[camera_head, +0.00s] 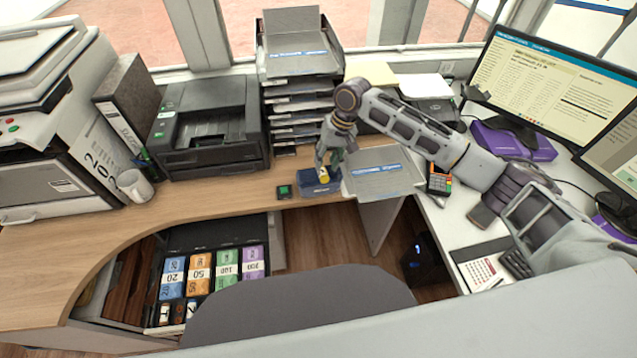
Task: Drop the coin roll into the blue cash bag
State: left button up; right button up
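The coin roll (324,178), a small yellow cylinder, is at the fingertips of my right gripper (326,170). The gripper appears shut on it, with the fingers pointing down. The blue cash bag (318,190) lies on the desk near its front edge, directly below the roll in this view. The roll overlaps the bag's upper part. How much height lies between them is hard to tell. The inside of the bag is mostly hidden. My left gripper is not in view.
A small dark green box (284,191) lies left of the bag. A grey tray (384,180) is close on the right, and a card terminal (439,181) beyond it. Stacked trays (299,85) and a printer (210,128) stand behind. An open cash drawer (215,240) holds banknotes below.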

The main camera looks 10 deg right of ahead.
jog(key=shift+o, duration=0.9)
jog(key=v, duration=1.2)
jog(key=shift+a+f, duration=0.1)
dwell(0.4)
